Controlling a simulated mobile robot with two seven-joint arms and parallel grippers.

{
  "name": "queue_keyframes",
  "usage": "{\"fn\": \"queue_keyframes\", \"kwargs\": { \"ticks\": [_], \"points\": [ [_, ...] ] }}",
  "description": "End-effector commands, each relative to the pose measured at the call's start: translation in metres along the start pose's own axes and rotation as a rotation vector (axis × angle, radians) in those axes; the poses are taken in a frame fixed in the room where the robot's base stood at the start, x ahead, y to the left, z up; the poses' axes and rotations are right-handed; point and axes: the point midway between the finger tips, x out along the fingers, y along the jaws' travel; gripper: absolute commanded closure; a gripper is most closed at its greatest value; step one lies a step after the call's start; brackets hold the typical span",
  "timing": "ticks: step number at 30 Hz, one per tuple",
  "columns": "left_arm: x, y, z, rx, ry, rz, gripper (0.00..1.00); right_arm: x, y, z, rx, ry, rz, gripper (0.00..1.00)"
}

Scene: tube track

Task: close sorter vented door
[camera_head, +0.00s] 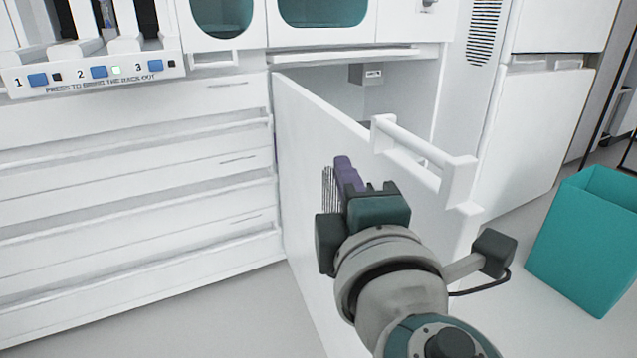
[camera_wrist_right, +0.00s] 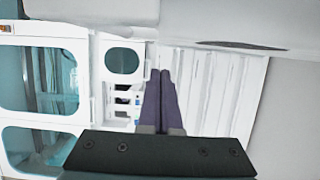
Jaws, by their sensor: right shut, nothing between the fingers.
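The white vented door (camera_head: 312,125) of the sorter stands swung open toward me, with its far edge at the cabinet. Its white bar handle (camera_head: 418,150) is near the top of the free end. Dark vent slots (camera_head: 327,190) show on its outer face, partly behind my right gripper (camera_head: 343,163). That gripper is shut and empty, its purple fingers in front of the door's outer face; I cannot tell whether they touch it. The shut fingers also show in the right wrist view (camera_wrist_right: 160,75). My left gripper is in neither view.
Behind the door is an open compartment with a grey box (camera_head: 366,74). White drawer fronts (camera_head: 130,180) lie left of the door. A numbered rack panel (camera_head: 95,75) juts out above them. A teal bin (camera_head: 585,240) stands on the floor at right.

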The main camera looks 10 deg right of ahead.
Motion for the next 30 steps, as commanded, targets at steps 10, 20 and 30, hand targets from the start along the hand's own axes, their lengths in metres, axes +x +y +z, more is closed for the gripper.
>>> {"fn": "queue_keyframes", "kwargs": {
  "ticks": [10,20,30],
  "points": [
    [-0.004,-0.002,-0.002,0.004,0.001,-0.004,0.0,0.006,-0.001,0.036,-0.002,-0.002,-0.002,1.0],
    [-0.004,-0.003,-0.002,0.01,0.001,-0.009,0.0,0.006,-0.001,0.037,-0.002,-0.002,-0.002,1.0],
    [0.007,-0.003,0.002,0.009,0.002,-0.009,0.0,0.011,-0.003,0.059,-0.006,0.03,0.0,1.0]
  ]
}}
